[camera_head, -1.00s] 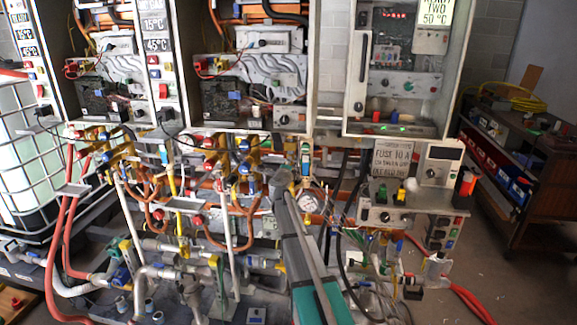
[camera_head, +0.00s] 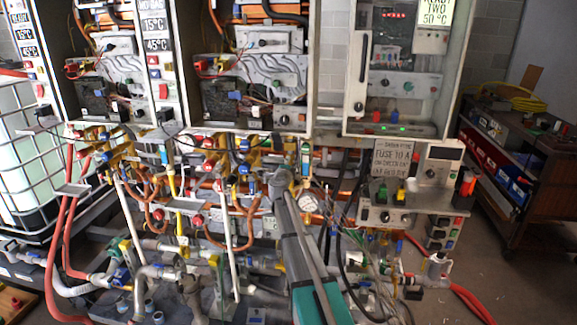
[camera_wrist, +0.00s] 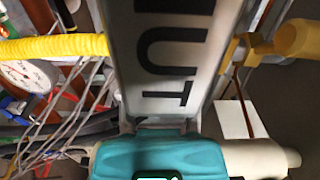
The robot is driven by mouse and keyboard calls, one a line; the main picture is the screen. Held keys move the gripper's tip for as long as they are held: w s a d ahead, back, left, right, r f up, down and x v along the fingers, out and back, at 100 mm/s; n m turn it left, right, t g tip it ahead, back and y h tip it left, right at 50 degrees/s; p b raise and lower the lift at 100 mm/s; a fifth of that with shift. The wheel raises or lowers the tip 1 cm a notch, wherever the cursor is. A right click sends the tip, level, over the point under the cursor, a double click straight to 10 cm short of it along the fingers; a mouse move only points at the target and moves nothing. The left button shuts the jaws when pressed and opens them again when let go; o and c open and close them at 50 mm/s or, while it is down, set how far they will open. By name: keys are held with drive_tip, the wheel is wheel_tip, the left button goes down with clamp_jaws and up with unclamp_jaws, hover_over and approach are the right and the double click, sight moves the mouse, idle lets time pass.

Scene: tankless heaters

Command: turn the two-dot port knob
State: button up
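I cannot make out two dots on any knob, so I cannot tell which is the two-dot port knob. Rows of small red, blue and yellow valve knobs (camera_head: 243,169) sit on the piping below the open heater cabinets. The grey end of my arm, with my gripper (camera_head: 279,178), reaches up in front of this piping, right of the blue and yellow valves. Its fingers are not distinct, and I cannot tell whether it touches anything. The wrist view shows no fingers or clear knob; a pale panel with large dark letters and a teal part, apparently my arm, fill its middle.
A round gauge (camera_head: 308,202) stands just right of my arm's end; it also shows in the wrist view (camera_wrist: 24,75). A control box (camera_head: 400,205) with dangling wires is farther right. Hoses and pipes crowd the left. Open floor lies before the dark cart (camera_head: 520,180).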

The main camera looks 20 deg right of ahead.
drive_tip(key=shift+o, duration=1.2)
drive_tip(key=shift+s, duration=0.1)
drive_tip(key=v, duration=1.2)
